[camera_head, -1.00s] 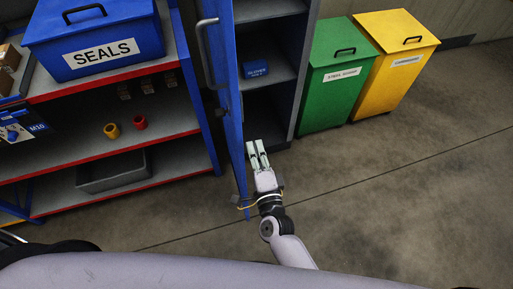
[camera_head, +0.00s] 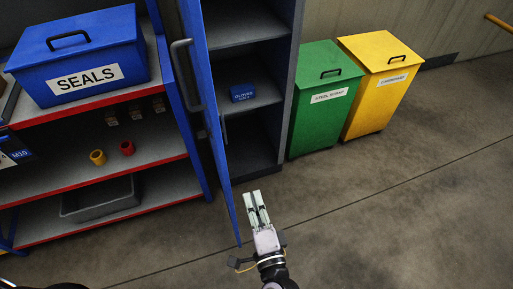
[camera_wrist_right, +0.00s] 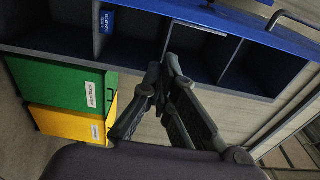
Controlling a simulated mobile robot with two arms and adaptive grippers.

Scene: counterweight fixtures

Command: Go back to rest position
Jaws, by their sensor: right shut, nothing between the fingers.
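My right gripper (camera_head: 256,208) is in the lower middle of the head view, in front of the open cabinet and just right of the edge of its blue door (camera_head: 207,110). Its fingers are together with nothing between them. In the right wrist view the fingers (camera_wrist_right: 165,75) point toward the cabinet shelves (camera_wrist_right: 205,40), apart from them. My left gripper does not show in either view.
A blue SEALS bin (camera_head: 80,58) stands on the rack at left, above a yellow ring (camera_head: 97,157), a red ring (camera_head: 127,147) and a grey tray (camera_head: 100,200). A blue gloves box (camera_head: 242,92) sits in the cabinet. Green (camera_head: 322,105) and yellow (camera_head: 385,85) bins stand right. Floor at right is clear.

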